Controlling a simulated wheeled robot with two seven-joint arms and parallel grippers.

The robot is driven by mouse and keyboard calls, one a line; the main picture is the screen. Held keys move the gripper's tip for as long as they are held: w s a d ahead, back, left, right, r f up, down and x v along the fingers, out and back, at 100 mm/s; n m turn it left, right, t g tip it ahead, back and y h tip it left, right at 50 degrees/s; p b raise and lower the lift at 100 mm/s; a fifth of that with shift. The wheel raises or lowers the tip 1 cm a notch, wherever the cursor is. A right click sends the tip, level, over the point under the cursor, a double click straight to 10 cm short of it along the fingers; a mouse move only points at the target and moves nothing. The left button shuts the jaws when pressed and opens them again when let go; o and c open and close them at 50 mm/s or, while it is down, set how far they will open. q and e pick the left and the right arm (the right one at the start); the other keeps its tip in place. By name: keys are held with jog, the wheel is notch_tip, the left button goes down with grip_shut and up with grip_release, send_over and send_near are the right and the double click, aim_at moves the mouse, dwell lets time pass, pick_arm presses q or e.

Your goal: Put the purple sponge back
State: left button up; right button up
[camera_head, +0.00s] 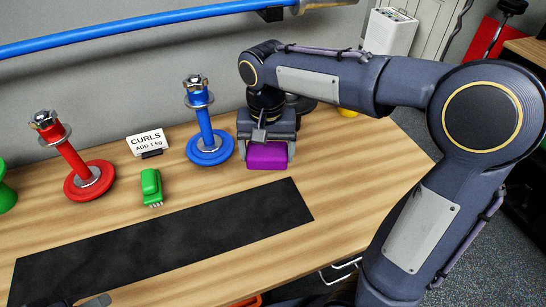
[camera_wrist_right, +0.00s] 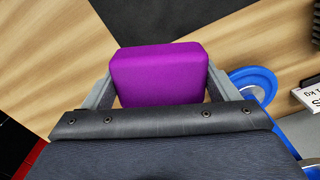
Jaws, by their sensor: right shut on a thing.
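The purple sponge (camera_head: 267,156) is a rounded block at the back right of the wooden table. My right gripper (camera_head: 266,140) points down and is shut on it. In the right wrist view the sponge (camera_wrist_right: 160,75) sits between the two grey fingers (camera_wrist_right: 160,90). I cannot tell whether its underside touches the table. At the bottom left edge of the head view, a small grey and dark part (camera_head: 92,301) looks like the tip of my left gripper; its jaws do not show.
A blue weight stand (camera_head: 207,140) is close left of my right gripper. Further left are a CURLS sign (camera_head: 148,142), a green brush (camera_head: 152,187) and a red stand (camera_head: 85,172). A black mat (camera_head: 170,240) lies in front.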

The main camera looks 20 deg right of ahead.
jog(key=w+d+f, duration=0.1)
jog(key=f, duration=0.1)
jog(key=w+d+f, duration=0.1)
jog(key=w+f, duration=0.1)
jog(key=w+d+f, duration=0.1)
jog(key=w+f, duration=0.1)
jog(key=shift+w+d+f, duration=0.1)
jog(key=shift+d, duration=0.2)
jog(key=shift+w+d+f, duration=0.1)
jog(key=shift+w+f, duration=0.1)
jog(key=shift+f, duration=1.6)
jog(key=shift+f, duration=0.2)
jog(key=o, duration=0.8)
jog(key=shift+r, duration=0.15)
